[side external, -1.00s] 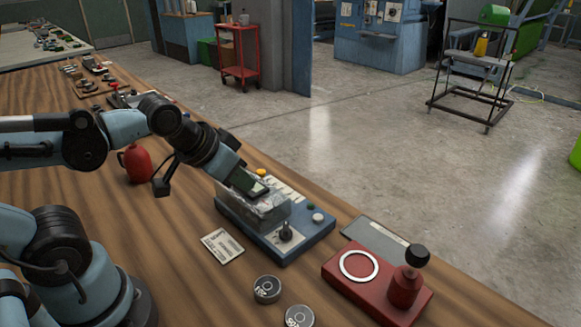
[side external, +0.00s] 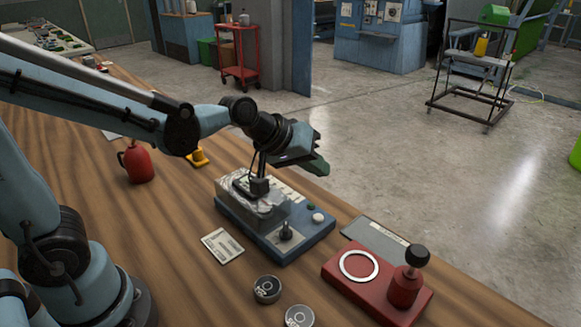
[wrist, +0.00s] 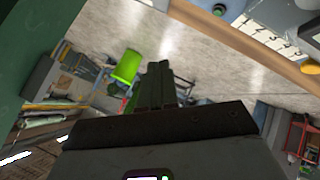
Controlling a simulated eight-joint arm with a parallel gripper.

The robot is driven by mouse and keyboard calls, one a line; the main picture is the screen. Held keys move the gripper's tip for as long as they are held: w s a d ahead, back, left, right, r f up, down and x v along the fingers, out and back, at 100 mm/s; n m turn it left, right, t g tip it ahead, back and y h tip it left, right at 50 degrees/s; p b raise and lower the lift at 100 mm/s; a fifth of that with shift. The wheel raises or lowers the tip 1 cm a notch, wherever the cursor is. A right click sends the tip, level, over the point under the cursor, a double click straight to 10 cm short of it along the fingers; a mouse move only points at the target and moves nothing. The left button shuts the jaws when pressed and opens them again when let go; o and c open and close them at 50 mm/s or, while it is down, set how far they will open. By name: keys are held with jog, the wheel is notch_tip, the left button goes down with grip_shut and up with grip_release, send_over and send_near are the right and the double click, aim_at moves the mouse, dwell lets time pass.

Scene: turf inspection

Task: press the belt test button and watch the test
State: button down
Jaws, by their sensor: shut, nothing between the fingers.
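A blue test unit (side external: 262,237) with a clear cover (side external: 262,205) sits on the wooden bench. A black knob (side external: 286,231), a green button (side external: 311,206) and a white button (side external: 318,217) are on its top. I cannot tell which control is the belt test button. My gripper (side external: 316,165) is shut and empty, above the unit's far side, pointing right and apart from the buttons.
A red press (side external: 382,280) with a white ring and a black-knobbed post stands right of the unit, by a grey plate (side external: 374,232). A paper card (side external: 222,245) and two round weights (side external: 267,289) lie in front. A red can (side external: 137,163) stands at left.

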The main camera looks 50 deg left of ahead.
aim_at(314, 218)
dwell(0.3)
jog(key=shift+f, duration=4.4)
jog(key=shift+f, duration=0.2)
jog(key=shift+f, duration=0.25)
